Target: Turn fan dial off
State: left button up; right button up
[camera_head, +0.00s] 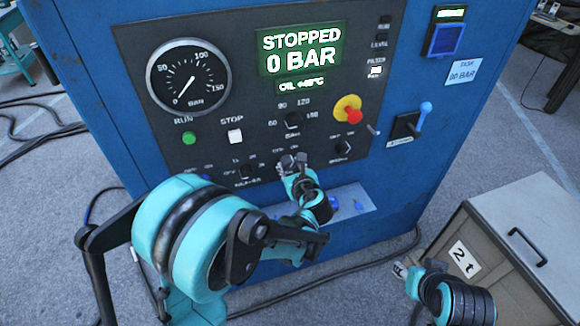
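The black control panel (215,130) on the blue machine carries several small black dials. One dial (343,147) is at the lower right, one (245,171) at the lower left and one (293,119) under the green display. Their labels are too small to read surely, so I cannot tell which is the fan dial. My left gripper (293,161) is at the panel's lower middle, its fingertips against or just before it, covering the spot below a small label. Whether it holds a dial there is hidden. My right gripper (402,270) is low at the right, away from the panel.
The display (300,50) reads STOPPED, 0 BAR. A red emergency button (353,115) on yellow, a green button (189,138), a white button (234,136) and a blue-tipped lever (424,112) are nearby. A grey cabinet (530,225) stands right; cables lie on the floor.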

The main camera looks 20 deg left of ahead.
pick_arm(q)
jog(key=c, duration=0.4)
jog(key=n+t+h+b, duration=0.1)
jog(key=n, duration=0.1)
jog(key=n+t+h+b, duration=0.1)
jog(key=n+b, duration=0.1)
jog(key=shift+a+f, duration=0.15)
jog(key=shift+f, duration=0.05)
jog(key=n+t+h+b, duration=0.1)
jog(key=n+b, duration=0.1)
jog(key=n, duration=0.1)
jog(key=shift+s+t, duration=0.1)
jog(key=shift+t, duration=0.2)
jog(key=shift+n+t+b, duration=0.3)
jog(key=shift+n+b, duration=0.5)
jog(key=o, duration=1.1)
jog(key=shift+r, duration=0.1)
jog(key=shift+o, duration=0.2)
